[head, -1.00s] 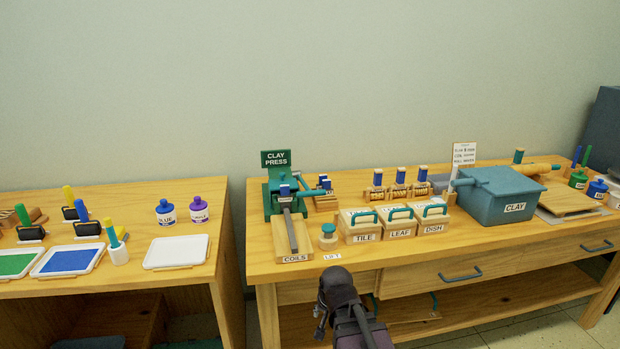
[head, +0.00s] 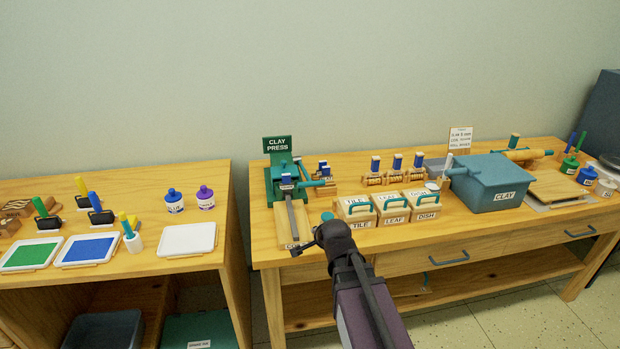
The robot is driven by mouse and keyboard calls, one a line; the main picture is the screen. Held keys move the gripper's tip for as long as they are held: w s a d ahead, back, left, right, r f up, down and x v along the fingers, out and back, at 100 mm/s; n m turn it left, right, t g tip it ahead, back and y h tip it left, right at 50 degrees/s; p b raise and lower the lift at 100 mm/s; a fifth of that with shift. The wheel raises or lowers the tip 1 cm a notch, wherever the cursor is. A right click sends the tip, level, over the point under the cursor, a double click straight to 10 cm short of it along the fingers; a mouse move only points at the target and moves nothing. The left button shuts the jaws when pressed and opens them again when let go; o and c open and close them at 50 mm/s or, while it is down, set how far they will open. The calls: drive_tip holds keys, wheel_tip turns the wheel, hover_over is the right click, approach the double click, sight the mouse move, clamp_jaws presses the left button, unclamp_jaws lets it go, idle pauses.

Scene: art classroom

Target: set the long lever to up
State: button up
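The green clay press (head: 278,182) stands at the left end of the right wooden table, under a "CLAY PRESS" sign. A long grey bar (head: 291,214) runs forward from the press over a wooden board; I cannot tell which of the two is the long lever. My dark gripper (head: 304,244) is at the table's front edge, in front of the press, overlapping the board's front end in the picture. It appears apart from both parts. Its fingers are too small and dark to read.
Boxes labelled TILE (head: 357,210), LEAF (head: 391,208) and DISH (head: 423,205) stand right of the press. A teal-topped object (head: 328,216) is partly hidden behind my arm. A big CLAY bin (head: 492,182) is farther right. A gap separates the left table (head: 130,262).

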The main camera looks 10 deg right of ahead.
sight(309, 179)
drive_tip(key=w+d+r+m+t+p, duration=0.1)
drive_tip(key=w+r+m+t, duration=0.5)
drive_tip(key=r+m, duration=0.4)
drive_tip(key=shift+r+m+h, duration=0.3)
drive_tip(key=shift+r+m, duration=0.05)
drive_tip(key=shift+m, duration=0.35)
drive_tip(key=shift+w, duration=0.2)
drive_tip(key=b+x, duration=0.2)
drive_tip(key=x, duration=1.1)
drive_tip(key=shift+w+r+b, duration=0.1)
drive_tip(key=shift+w+b, duration=0.25)
clamp_jaws()
